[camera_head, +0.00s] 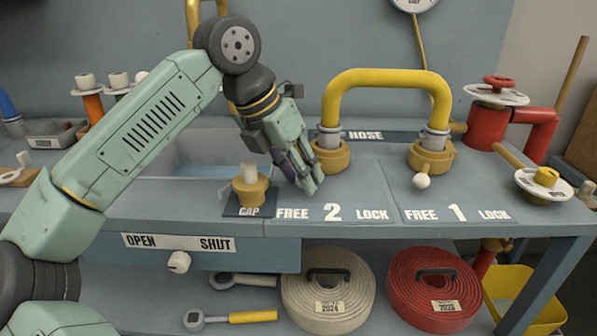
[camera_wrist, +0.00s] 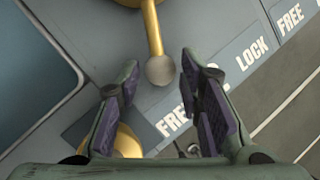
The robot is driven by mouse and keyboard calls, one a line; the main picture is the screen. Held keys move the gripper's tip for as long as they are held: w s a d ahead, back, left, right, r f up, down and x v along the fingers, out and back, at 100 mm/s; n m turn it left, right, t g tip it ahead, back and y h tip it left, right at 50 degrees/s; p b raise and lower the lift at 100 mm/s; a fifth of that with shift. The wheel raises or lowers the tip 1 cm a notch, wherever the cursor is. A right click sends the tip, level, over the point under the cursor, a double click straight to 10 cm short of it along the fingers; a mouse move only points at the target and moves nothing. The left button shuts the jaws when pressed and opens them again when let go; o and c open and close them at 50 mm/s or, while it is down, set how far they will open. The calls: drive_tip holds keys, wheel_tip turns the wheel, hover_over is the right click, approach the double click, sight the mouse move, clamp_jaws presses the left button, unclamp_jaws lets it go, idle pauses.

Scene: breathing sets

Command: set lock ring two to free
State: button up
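Lock ring two (camera_head: 333,157) is a brass collar at the left foot of the yellow hose loop, behind the FREE 2 LOCK label (camera_head: 332,214). In the wrist view its brass lever (camera_wrist: 153,32) ends in a pale ball (camera_wrist: 160,70) and points roughly toward the word FREE. My gripper (camera_head: 307,186) is over the bench, just in front of the ring, and hides the lever in the head view. In the wrist view my open gripper (camera_wrist: 159,66) has the ball between its fingertips, with gaps on both sides; contact is not visible.
Lock ring one (camera_head: 432,158) stands to the right, its ball lever (camera_head: 421,181) pointing frontward. A brass cone by the GAP label (camera_head: 249,211) stands close left of my gripper. A red valve (camera_head: 487,125) stands further right. Hose rolls (camera_head: 328,290) lie below.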

drive_tip(key=shift+o, duration=0.9)
drive_tip(key=v, duration=1.2)
